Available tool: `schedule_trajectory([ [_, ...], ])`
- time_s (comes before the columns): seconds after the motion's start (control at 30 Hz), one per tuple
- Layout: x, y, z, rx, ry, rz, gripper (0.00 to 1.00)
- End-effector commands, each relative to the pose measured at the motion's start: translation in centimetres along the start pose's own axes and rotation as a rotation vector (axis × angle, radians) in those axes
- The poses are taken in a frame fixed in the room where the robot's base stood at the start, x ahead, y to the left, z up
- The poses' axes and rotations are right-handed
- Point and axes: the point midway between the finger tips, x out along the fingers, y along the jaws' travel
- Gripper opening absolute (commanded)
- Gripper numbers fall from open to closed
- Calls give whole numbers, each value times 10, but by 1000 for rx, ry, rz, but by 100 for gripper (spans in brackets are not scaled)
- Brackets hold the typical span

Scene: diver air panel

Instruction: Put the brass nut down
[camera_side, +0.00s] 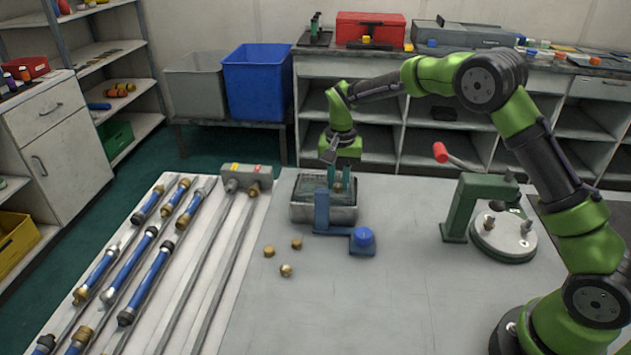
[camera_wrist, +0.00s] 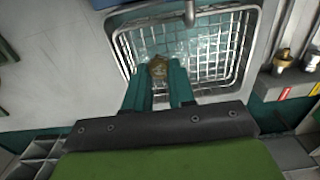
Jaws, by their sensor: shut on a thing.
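My gripper (camera_side: 337,182) points down over the metal basin (camera_side: 310,213) at the back of the table. Its teal fingers (camera_wrist: 160,80) are shut on the brass nut (camera_wrist: 157,67), which shows at their tips in the wrist view. In the side view the nut (camera_side: 337,187) is a small brassy spot between the fingertips. The wrist view shows a wire basket (camera_wrist: 252,45) lining the basin, with a clear, shiny, water-like surface inside. The nut appears over the basket; its exact height above the bottom is hard to tell.
A blue fixture (camera_side: 362,240) stands against the basin's front. Three loose brass pieces (camera_side: 286,270) lie on the table nearby. A rack of blue cylinders (camera_side: 143,252) is at left, a green press (camera_side: 462,208) with a red-handled lever at right. The front middle of the table is clear.

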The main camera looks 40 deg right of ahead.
Motion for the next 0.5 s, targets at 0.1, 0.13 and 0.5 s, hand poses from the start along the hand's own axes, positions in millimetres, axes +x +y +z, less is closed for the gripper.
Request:
schedule_trajectory([
  [0.1, 4, 0, 0, 0, 0, 0, 0],
  [0.13, 5, 0, 0, 0, 0, 0, 0],
  [0.5, 9, 0, 0, 0, 0, 0, 34],
])
